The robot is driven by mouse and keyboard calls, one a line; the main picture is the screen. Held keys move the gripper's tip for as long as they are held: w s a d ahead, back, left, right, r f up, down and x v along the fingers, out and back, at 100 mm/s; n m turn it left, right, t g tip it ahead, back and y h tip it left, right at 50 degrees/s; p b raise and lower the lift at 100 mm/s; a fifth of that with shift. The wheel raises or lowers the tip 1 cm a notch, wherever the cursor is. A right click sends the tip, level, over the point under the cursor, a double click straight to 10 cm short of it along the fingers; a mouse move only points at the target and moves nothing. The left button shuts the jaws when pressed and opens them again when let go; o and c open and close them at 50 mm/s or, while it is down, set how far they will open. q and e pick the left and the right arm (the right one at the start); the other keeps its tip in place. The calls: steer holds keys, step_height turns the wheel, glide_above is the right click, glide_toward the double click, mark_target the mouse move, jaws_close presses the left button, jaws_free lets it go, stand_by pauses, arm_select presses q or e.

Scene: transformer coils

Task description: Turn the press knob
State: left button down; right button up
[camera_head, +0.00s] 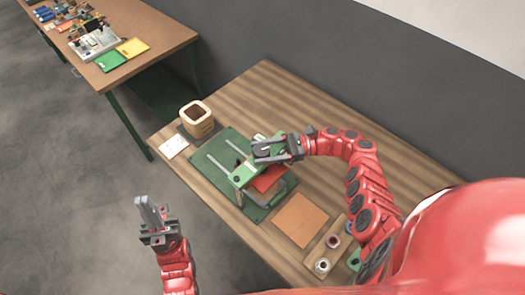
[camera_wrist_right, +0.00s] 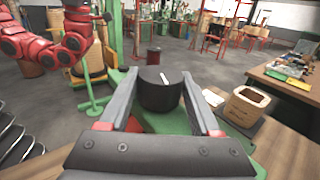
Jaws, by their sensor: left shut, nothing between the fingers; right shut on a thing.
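The press (camera_head: 243,172) is a green frame with grey rods on a green base on the wooden table in the head view. Its knob (camera_wrist_right: 160,90) is black and round with a white mark on top, seen in the right wrist view. My right gripper (camera_wrist_right: 163,100) is shut on the knob, one finger on each side. My left gripper (camera_head: 148,212) is shut and empty, in front of the table's left edge over the floor.
A beige container (camera_head: 196,120) with dark contents and a white card (camera_head: 174,147) are at the table's left end. An orange sheet (camera_head: 300,219) and a wooden holder (camera_head: 328,248) with small round parts lie right of the press. A second table (camera_head: 150,35) is behind left.

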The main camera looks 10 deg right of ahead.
steer(key=o, duration=1.4)
steer(key=shift+a, duration=0.1)
steer(key=d+b, duration=0.2)
steer(key=d, duration=0.2)
steer(key=d+b, duration=0.2)
steer(key=d, duration=0.2)
steer(key=d+b, duration=0.2)
steer(key=d, duration=0.2)
steer(key=shift+s, duration=0.3)
